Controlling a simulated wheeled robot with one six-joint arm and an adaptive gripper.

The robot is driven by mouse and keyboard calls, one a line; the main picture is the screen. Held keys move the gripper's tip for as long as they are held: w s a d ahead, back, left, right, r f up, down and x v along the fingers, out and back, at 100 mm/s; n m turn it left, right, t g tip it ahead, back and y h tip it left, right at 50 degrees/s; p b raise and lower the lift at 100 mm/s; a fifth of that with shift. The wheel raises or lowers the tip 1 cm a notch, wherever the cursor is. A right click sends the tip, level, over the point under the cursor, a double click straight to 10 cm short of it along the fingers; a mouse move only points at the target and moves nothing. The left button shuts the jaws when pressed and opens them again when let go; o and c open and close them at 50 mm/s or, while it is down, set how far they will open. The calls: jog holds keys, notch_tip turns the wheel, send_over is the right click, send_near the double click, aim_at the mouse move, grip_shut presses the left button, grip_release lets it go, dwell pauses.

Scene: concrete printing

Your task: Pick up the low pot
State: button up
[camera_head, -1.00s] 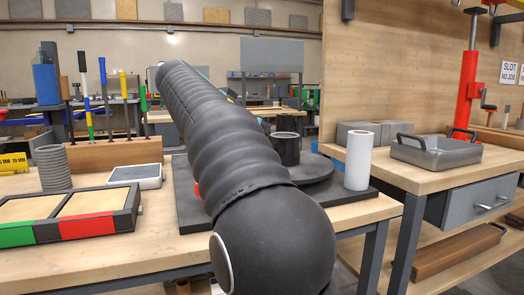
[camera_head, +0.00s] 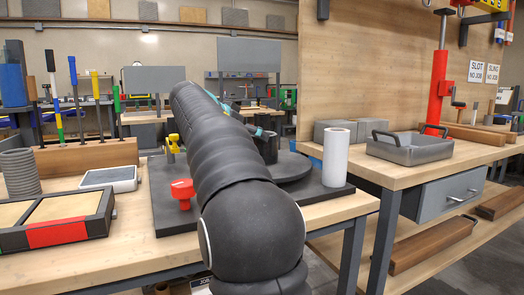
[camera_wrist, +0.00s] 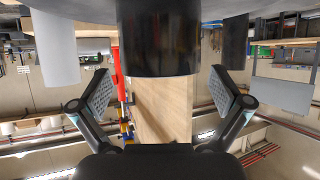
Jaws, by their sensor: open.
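A short black cylinder, which looks like the low pot (camera_head: 268,149), stands on a dark round disc (camera_head: 292,168) on the bench. It is partly hidden by my arm. In the wrist view, which is upside down, the pot (camera_wrist: 158,38) hangs from the top of the picture, centred ahead of my gripper. My gripper (camera_wrist: 160,92) is open, with one finger to each side of the pot's line and nothing between the pads. In the head view my gripper (camera_head: 255,132) shows only in part, close to the pot.
A white cylinder (camera_head: 336,157) stands right of the pot; it also shows in the wrist view (camera_wrist: 55,48). Another dark cylinder (camera_wrist: 235,42) is on the other side there. A red knob (camera_head: 182,193) and yellow valve (camera_head: 173,143) stand left of my arm. A grey tray (camera_head: 410,148) is at right.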

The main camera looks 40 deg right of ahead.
jog(key=x, duration=0.4)
jog(key=shift+d, duration=0.15)
jog(key=c, duration=1.5)
jog(key=shift+r, duration=0.1)
notch_tip(320, 180, up, 18)
jog(key=p, duration=0.6)
